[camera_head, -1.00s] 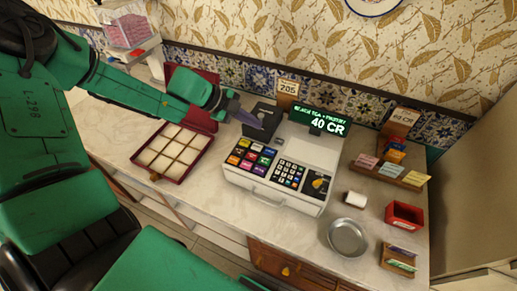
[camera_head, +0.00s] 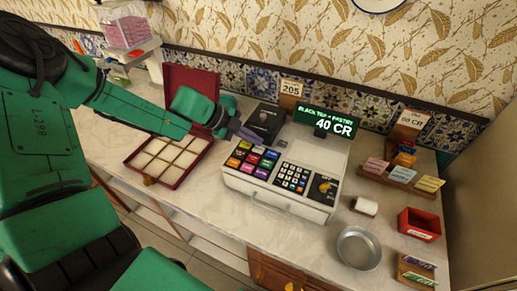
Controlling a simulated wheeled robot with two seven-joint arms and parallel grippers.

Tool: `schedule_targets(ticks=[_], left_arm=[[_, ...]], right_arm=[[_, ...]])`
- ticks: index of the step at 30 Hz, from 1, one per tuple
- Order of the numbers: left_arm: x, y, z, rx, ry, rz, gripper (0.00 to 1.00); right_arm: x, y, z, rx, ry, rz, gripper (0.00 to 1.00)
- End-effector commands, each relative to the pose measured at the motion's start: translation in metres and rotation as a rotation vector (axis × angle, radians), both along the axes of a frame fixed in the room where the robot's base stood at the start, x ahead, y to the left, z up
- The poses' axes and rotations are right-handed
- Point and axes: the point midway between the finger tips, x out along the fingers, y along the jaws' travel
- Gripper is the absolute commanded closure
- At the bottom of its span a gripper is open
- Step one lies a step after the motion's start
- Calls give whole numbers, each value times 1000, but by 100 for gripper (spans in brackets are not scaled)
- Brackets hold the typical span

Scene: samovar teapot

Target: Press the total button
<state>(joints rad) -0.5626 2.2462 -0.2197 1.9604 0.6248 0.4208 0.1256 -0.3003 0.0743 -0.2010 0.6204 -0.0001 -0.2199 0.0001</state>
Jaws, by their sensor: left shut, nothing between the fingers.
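A white cash register (camera_head: 275,193) stands on the counter, its screen (camera_head: 326,122) reading "BLACK TEA + PASTRY 40 CR". Its left panel holds several coloured buttons (camera_head: 253,160); a numeric keypad (camera_head: 293,178) and a dark panel with a yellow knob (camera_head: 324,187) are to the right. The button labels are too small to read, so I cannot tell which is total. My left gripper (camera_head: 247,134) is shut and empty, its fingertips just behind and above the back row of coloured buttons, seemingly not touching. My right gripper is not in view.
An open red box (camera_head: 170,152) with pale compartments lies left of the register. A dark box (camera_head: 264,121) stands behind the gripper. A metal bowl (camera_head: 359,248), a white roll (camera_head: 366,206), a red container (camera_head: 420,224) and card holders (camera_head: 402,175) are on the right.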

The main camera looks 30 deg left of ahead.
Motion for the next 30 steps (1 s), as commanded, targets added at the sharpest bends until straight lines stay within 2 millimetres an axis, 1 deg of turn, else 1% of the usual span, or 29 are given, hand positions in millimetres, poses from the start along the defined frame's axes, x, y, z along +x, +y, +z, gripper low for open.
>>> schedule_targets(ticks=[30], left_arm=[[0,0,0,0,0,0,100]], right_arm=[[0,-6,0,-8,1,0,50]])
